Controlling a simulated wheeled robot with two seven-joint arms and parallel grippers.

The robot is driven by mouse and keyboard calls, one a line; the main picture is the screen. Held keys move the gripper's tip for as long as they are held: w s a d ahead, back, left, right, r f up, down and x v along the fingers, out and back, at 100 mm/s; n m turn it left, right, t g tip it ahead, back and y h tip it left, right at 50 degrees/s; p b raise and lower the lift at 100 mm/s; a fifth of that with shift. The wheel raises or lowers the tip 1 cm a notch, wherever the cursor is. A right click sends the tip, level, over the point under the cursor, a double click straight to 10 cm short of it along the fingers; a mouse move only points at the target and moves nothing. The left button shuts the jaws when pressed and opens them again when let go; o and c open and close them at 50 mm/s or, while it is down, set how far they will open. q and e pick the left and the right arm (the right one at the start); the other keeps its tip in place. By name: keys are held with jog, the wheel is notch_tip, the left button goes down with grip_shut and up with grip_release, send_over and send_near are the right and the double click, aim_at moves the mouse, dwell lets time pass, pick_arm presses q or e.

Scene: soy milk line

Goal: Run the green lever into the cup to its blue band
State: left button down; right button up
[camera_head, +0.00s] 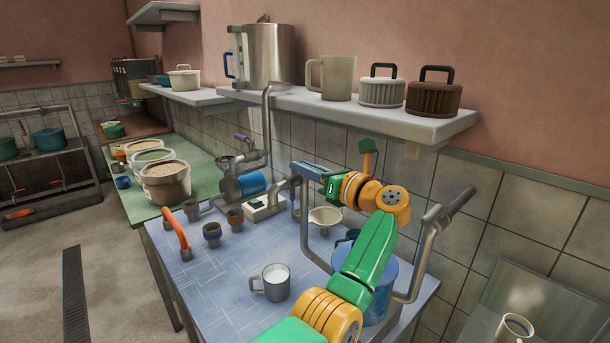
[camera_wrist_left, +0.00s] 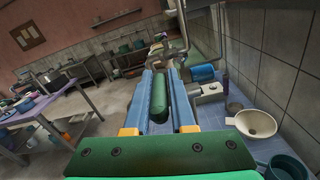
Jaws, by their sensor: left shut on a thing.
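My left gripper (camera_head: 305,170) reaches in over the blue-topped table (camera_head: 218,283), high above its back edge, beside the upright steel pipes. It is shut. In the left wrist view its blue fingers (camera_wrist_left: 164,78) run forward with a rounded green handle (camera_wrist_left: 158,104) between them, which looks like the green lever. In the head view the fingers hide most of it. A grey cup (camera_head: 259,285) stands upright on the table, with white liquid or a white inside showing. I cannot make out a blue band on it. The right gripper is not in view.
A blue bucket (camera_head: 378,284) stands behind my forearm, near a bent steel pipe frame (camera_head: 428,238). The table's front is clear.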

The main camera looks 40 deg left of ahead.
pick_arm(q)
jog(key=c, duration=0.8)
grip_release()
jog(key=shift+a, duration=0.15)
jog(key=shift+d+f, duration=0.15)
jog(key=shift+d, duration=0.1)
jog(key=d+b, duration=0.1)
jog(key=d, duration=0.1)
jog(key=d+b, duration=0.1)
jog(key=d, duration=0.1)
jog(key=d+b, duration=0.1)
jog(key=d, duration=0.1)
jog(key=shift+s+d, duration=0.25)
jog(key=shift+d, duration=0.05)
jog(key=shift+r, duration=0.2)
